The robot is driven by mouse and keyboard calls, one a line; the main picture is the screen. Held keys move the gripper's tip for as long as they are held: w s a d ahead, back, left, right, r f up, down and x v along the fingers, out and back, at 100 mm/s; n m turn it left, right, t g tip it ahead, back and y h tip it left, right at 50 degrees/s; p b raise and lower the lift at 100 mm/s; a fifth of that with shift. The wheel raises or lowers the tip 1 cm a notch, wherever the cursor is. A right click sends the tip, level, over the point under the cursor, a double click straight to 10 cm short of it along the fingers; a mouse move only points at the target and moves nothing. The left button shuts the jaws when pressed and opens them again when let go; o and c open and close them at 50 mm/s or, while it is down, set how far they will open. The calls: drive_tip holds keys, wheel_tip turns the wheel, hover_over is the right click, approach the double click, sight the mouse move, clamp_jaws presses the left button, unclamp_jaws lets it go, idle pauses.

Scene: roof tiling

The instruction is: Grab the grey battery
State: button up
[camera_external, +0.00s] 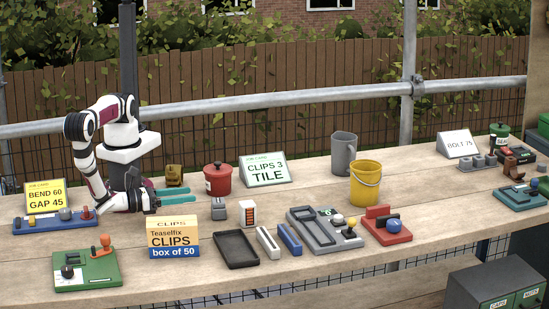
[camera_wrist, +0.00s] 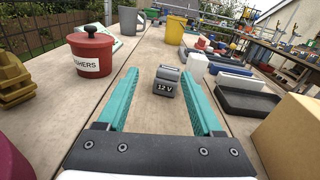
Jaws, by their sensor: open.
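The grey battery (camera_external: 219,209) stands upright on the wooden bench, just right of my gripper's tips in the external view. In the wrist view the battery (camera_wrist: 166,82), marked 12 V, lies ahead between the lines of my two teal fingers. My gripper (camera_external: 194,196) is open and low over the bench, pointing right. In the wrist view my gripper (camera_wrist: 160,85) has its fingers spread wide with nothing held. The battery appears to be at or just beyond the fingertips; I cannot tell its exact depth.
A red washers pot (camera_external: 217,179) stands behind the battery. A white box with orange marks (camera_external: 248,214) stands to its right. A black tray (camera_external: 236,250) and the Teaselfix clips box (camera_external: 173,238) lie in front. Bare bench surrounds the battery closely.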

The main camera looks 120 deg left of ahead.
sight(219, 209)
drive_tip(key=f+m+t+h, duration=0.2)
drive_tip(key=shift+w+d+f+m, duration=0.1)
drive_tip(key=shift+d+f+m, duration=0.1)
drive_tip(key=shift+m, duration=0.2)
drive_tip(key=x, duration=1.2)
drive_tip(key=shift+r, duration=0.15)
drive_tip(key=shift+d, duration=0.1)
clamp_jaws()
